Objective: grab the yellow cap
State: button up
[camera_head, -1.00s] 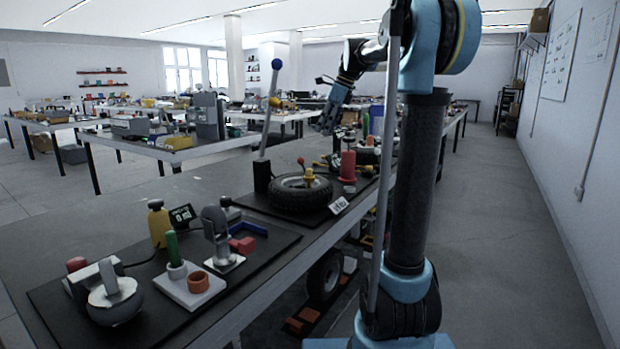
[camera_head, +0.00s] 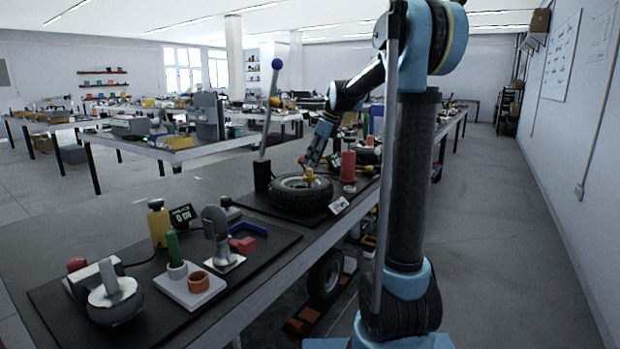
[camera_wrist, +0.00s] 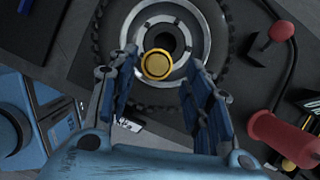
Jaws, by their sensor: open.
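The yellow cap (camera_head: 309,176) sits at the middle of a black tyre (camera_head: 289,194) lying flat on a dark mat. In the wrist view the round yellow cap (camera_wrist: 157,64) lies over the wheel's grey hub (camera_wrist: 188,22), near the hub's dark centre hole. My gripper (camera_head: 312,162) is just above the tyre in the head view. In the wrist view my gripper (camera_wrist: 162,70) is open and empty, its blue-padded fingers spread left and right of the cap. The fingers appear apart from the cap; the exact height gap is unclear.
A red spool (camera_head: 348,167) stands right of the tyre, and a lever with a blue ball (camera_head: 277,64) rises behind it. A small white label (camera_head: 339,206) is at the mat's front edge. A yellow bottle (camera_head: 158,223) and other parts occupy the nearer mat.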

aim_at(309, 169)
jog(key=shift+x, duration=2.1)
jog(key=shift+s+d, duration=0.1)
jog(key=c, duration=0.8)
